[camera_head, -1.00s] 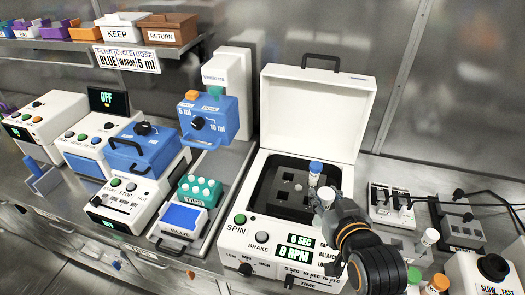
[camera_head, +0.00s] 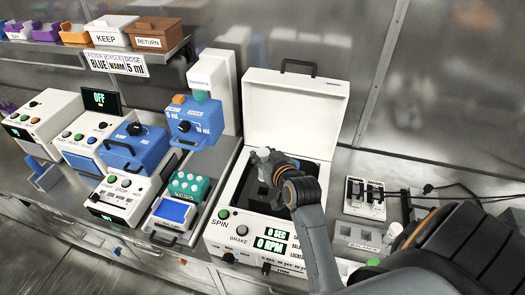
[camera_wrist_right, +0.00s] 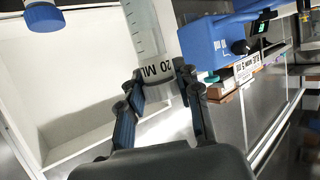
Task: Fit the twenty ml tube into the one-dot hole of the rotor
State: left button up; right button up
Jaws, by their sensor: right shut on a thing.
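In the head view, the white centrifuge (camera_head: 222,235) stands with its lid (camera_head: 293,118) open. My right gripper (camera_head: 272,160) is above the rear part of the well. It is shut on the twenty ml tube, whose pale top (camera_head: 263,152) shows there. In the right wrist view, seen upside down, my right gripper (camera_wrist_right: 162,78) grips the clear graduated tube (camera_wrist_right: 148,28) around its "20 ML" label. A blue-capped tube (camera_wrist_right: 45,16) is apart from it. The one-dot mark cannot be made out. My left gripper is not in view.
A blue dosing device (camera_head: 194,122) and a teal tip box (camera_head: 187,185) stand left of the centrifuge. A white switch unit (camera_head: 364,198) and a grey balance rack (camera_head: 357,236) stand to its right, with cables behind. The open lid rises behind the well.

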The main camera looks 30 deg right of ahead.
jog(key=shift+p, duration=0.45)
notch_tip(320, 180, down, 3)
jog(key=shift+s+r+b, duration=0.1)
jog(key=shift+b, duration=0.9)
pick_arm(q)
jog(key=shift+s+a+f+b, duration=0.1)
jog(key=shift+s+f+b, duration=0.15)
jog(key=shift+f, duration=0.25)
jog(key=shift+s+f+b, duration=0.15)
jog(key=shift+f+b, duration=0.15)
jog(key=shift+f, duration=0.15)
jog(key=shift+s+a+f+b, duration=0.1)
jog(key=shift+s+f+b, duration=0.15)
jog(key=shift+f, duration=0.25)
pick_arm(e)
jog(key=shift+f, duration=1.5)
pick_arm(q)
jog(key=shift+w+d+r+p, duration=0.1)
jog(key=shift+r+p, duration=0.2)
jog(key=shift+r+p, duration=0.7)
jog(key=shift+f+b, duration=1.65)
pick_arm(e)
jog(key=shift+f, duration=2.7)
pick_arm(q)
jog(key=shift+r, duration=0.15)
pick_arm(e)
jog(key=shift+r, duration=0.2)
